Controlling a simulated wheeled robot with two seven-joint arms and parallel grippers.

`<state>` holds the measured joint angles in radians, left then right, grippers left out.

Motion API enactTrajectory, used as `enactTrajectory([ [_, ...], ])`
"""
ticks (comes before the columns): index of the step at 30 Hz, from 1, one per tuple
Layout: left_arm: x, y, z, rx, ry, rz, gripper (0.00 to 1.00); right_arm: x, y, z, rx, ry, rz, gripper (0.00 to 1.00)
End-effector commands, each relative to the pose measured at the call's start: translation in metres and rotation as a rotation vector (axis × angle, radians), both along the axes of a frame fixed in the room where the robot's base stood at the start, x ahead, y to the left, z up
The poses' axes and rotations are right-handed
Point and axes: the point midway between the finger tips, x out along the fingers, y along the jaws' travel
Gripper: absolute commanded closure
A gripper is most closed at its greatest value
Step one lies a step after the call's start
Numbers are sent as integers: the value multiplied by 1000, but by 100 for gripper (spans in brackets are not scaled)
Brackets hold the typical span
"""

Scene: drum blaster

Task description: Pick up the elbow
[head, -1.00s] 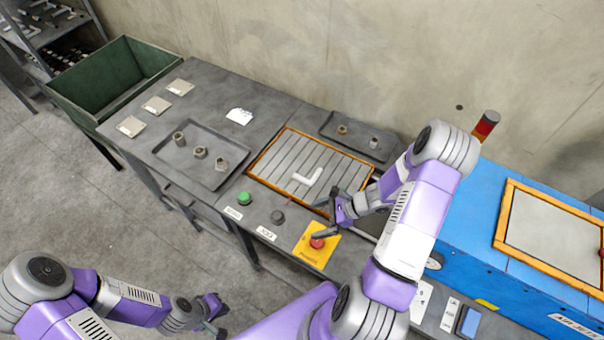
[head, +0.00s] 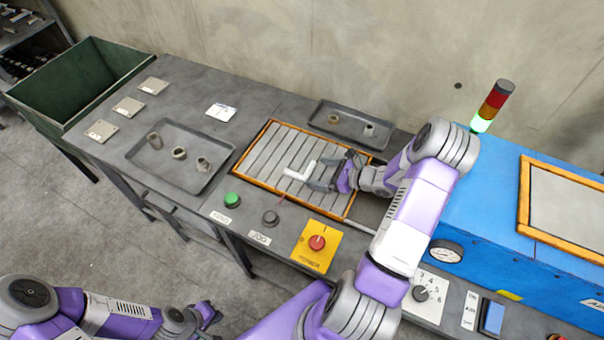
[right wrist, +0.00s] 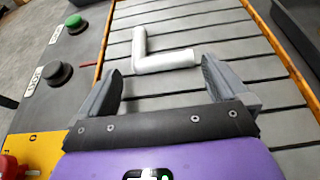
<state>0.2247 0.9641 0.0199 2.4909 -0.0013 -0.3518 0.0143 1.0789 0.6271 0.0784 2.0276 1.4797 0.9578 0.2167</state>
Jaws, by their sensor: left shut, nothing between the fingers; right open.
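The white L-shaped elbow (head: 302,171) lies on the grey slatted panel with an orange frame (head: 262,150). It also shows in the right wrist view (right wrist: 162,62), just ahead of my open right gripper (right wrist: 160,80). One leg of the elbow points across between the fingertips, and the other points away. The fingers are apart from each other with nothing gripped. In the head view my right gripper (head: 322,175) is just right of the elbow, low over the panel. My left gripper (head: 212,316) is shut and empty, away from the bench at the lower left.
Two dark trays (head: 172,178) (head: 366,142) with metal fittings stand left of and behind the panel. Green (head: 232,199), black (head: 270,217) and red (head: 317,242) controls line the front edge. A blue machine (head: 500,190) with a lit green stack light (head: 482,123) is at right.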

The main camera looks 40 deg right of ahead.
Motion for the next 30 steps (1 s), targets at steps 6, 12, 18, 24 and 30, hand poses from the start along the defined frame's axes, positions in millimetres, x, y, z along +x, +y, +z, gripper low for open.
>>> enactTrajectory([
  [6,0,0,-6,0,0,0,100,24,12,-12,0,0,1,0],
  [12,0,0,-5,0,0,0,100,25,12,-11,0,1,0,0],
  [18,0,0,-5,0,0,0,100,25,12,-11,0,1,0,29],
  [24,0,0,-5,0,0,0,100,25,12,-11,0,0,1,48],
  [30,0,0,-3,0,0,0,100,25,12,-3,-2,-1,1,48],
])
